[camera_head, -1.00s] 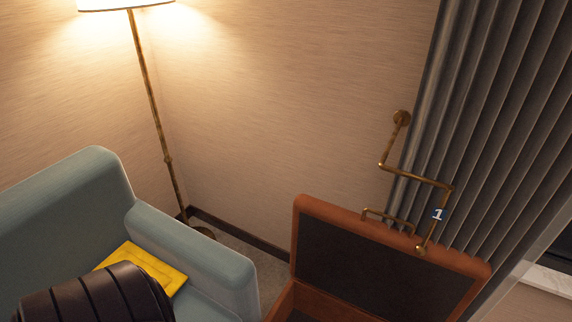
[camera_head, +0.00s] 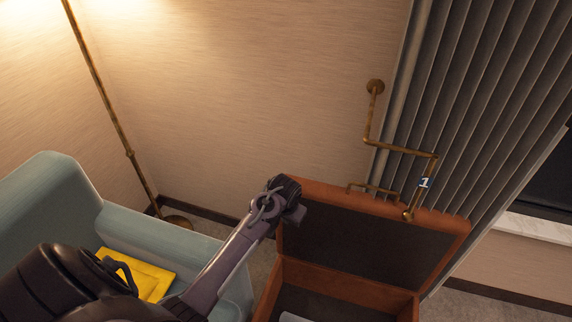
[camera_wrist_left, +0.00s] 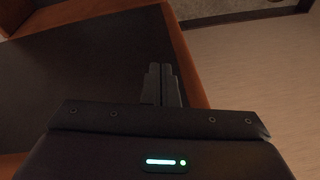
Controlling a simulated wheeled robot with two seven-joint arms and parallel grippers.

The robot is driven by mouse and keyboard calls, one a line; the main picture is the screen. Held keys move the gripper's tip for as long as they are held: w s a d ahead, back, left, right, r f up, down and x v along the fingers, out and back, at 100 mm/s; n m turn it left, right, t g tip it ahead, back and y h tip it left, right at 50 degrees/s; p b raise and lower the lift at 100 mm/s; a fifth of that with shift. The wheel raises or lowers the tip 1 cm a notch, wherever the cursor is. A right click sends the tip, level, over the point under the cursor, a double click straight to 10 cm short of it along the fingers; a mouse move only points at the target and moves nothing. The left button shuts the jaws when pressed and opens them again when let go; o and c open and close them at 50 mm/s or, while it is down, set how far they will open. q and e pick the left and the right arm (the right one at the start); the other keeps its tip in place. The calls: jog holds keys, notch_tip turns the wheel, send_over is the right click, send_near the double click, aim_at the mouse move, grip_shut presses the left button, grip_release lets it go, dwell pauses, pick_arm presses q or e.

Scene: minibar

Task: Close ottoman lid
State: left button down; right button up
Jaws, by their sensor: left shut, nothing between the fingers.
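The ottoman's lid (camera_head: 362,252) stands raised and tilted back on its brown box (camera_head: 292,287), with its dark inner face towards me. The box below is open, and a pale thing shows inside at the picture's bottom edge. My left gripper (camera_head: 297,205) is at the lid's upper left corner in the head view. My right gripper is not in view.
A teal sofa (camera_head: 62,205) with a yellow cushion (camera_head: 150,277) stands at the left. A brass pipe fixture (camera_head: 398,151) hangs by the wall behind the lid, near the grey curtain (camera_head: 460,110). A floor lamp (camera_head: 112,125) stands in the corner.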

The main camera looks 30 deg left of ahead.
pick_arm(q)
jog(key=w+a+r+n+h, duration=0.1)
jog(key=w+a+r, duration=0.3)
jog(key=w+r, duration=0.35)
jog(key=w+a+r+n, duration=0.2)
jog(key=w+a+r, duration=0.35)
jog(key=r, duration=0.25)
jog(key=w+d+b+x, duration=0.1)
jog(key=x, duration=0.9)
jog(key=shift+s+d+r+p, duration=0.15)
jog(key=shift+s+p, duration=0.45)
jog(key=shift+s, duration=0.1)
jog(key=shift+s+d+r+p, duration=0.1)
jog(key=shift+s+d+p, duration=0.05)
jog(key=shift+s+p, duration=0.45)
jog(key=shift+s+d+r+p, duration=0.15)
jog(key=shift+s+p, duration=0.4)
jog(key=shift+s, duration=0.2)
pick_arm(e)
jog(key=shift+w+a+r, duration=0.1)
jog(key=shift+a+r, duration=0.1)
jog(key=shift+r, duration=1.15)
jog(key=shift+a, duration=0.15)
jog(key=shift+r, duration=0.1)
